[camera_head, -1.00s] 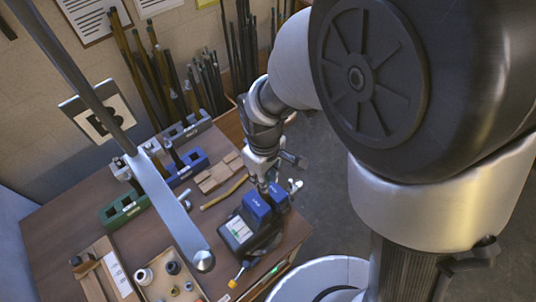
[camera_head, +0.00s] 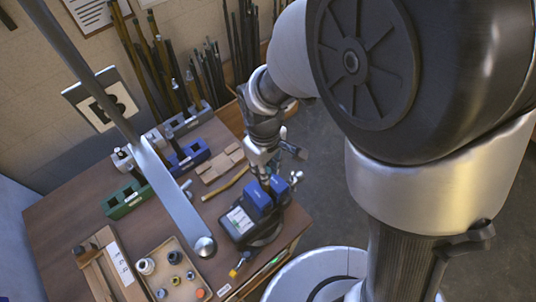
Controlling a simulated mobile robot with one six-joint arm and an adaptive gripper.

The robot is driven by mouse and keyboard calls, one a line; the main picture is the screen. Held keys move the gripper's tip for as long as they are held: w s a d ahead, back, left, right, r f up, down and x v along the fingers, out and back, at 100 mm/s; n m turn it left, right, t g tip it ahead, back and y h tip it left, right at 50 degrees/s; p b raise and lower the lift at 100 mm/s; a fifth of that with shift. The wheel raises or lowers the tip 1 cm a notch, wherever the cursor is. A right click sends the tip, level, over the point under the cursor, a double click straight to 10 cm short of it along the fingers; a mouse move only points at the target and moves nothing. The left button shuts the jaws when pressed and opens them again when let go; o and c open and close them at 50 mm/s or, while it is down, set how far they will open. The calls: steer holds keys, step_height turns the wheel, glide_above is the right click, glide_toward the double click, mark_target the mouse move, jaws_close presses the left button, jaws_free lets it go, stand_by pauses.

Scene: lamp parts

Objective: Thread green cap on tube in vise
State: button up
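A blue vise (camera_head: 257,200) on a dark base stands near the right edge of the workbench. My gripper (camera_head: 266,182) points down at the vise, right over its jaws. Its fingertips are small and partly hidden, so I cannot tell whether they are open or shut or hold anything. I cannot make out the tube between the jaws. I cannot make out a green cap either, at the gripper or among the small parts in the tray (camera_head: 140,252).
The tray holds several small round parts, including a white one (camera_head: 146,266) and an orange one (camera_head: 199,294). A green holder (camera_head: 125,200) and a blue holder (camera_head: 190,156) stand at the back left. A yellow-tipped tool (camera_head: 240,264) lies in front of the vise.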

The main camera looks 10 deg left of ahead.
steer(key=shift+f+b, duration=0.3)
steer(key=shift+f, duration=0.1)
stand_by(0.8)
steer(key=shift+o, duration=0.6)
jaws_close()
steer(key=shift+s+d+f, duration=0.1)
steer(key=shift+f, duration=0.05)
steer(key=m, duration=0.7)
steer(key=shift+f, duration=0.1)
